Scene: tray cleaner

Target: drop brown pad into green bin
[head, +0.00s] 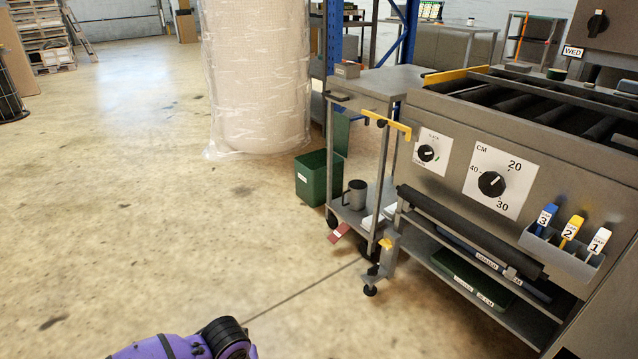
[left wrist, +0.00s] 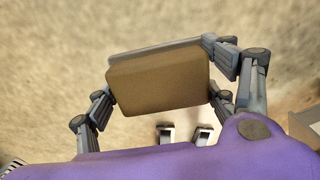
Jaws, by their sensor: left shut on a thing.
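The brown pad (left wrist: 158,82), a flat block with a greyish layer along its far edge, is between the fingers of my left gripper (left wrist: 160,86) in the left wrist view. The gripper is shut on it from both sides, and the floor shows behind it. The green bin (head: 312,180) stands open on the floor in the head view, left of the cart. Its inside is mostly hidden. In the head view a purple part of my arm shows at the bottom edge, but the left gripper's fingers and the pad do not show. My right gripper is in neither view.
A grey machine (head: 460,150) with dials fills the right.

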